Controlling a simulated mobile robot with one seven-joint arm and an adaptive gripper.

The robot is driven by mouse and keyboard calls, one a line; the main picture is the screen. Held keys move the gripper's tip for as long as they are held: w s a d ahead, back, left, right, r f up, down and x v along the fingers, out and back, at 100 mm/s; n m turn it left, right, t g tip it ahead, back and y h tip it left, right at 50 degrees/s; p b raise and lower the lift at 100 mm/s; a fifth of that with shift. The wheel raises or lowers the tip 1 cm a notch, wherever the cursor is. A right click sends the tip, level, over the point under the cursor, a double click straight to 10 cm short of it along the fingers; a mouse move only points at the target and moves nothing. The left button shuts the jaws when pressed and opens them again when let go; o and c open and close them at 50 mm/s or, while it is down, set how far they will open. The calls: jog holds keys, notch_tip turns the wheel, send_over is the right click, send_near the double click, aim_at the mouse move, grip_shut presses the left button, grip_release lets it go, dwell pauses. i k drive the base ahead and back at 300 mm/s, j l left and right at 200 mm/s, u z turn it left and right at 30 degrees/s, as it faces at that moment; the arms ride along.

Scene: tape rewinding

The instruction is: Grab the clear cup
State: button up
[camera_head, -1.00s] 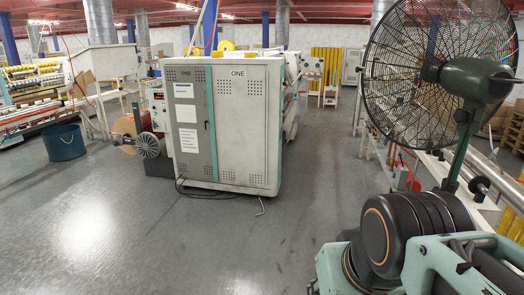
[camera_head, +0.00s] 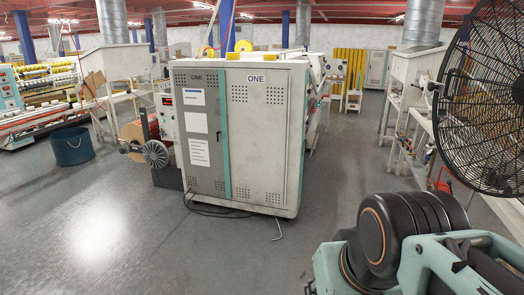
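No clear cup shows in the head view. My gripper is not clearly visible; only part of my own arm, a teal and black folded section, fills the lower right corner. Whether anything is held cannot be seen.
A large grey cabinet (camera_head: 264,140) marked ONE stands ahead. A roll on a spindle (camera_head: 155,153) is left of it, and a dark bucket (camera_head: 72,147) is farther left. A black fan (camera_head: 487,110) and a white workbench (camera_head: 412,118) stand at right. Grey floor (camera_head: 110,220) is open at front left.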

aim_at(417, 162)
jog(key=i+j+z, duration=0.15)
jog(key=i, duration=1)
jog(key=i+j+z, duration=0.1)
jog(key=i+z, duration=0.35)
jog(key=i, duration=0.7)
jog(key=i+j+z, duration=0.15)
jog(key=i+z, duration=0.25)
jog(key=i, duration=0.75)
jog(key=i+j+z, duration=0.15)
jog(key=i+z, duration=0.35)
jog(key=i, duration=0.6)
jog(key=i+j+z, duration=0.1)
jog(key=i+z, duration=0.3)
jog(key=i+j+z, duration=0.4)
jog(key=i, duration=0.15)
jog(key=i+j+z, duration=1.1)
jog(key=j+z, duration=0.15)
jog(key=j, duration=0.3)
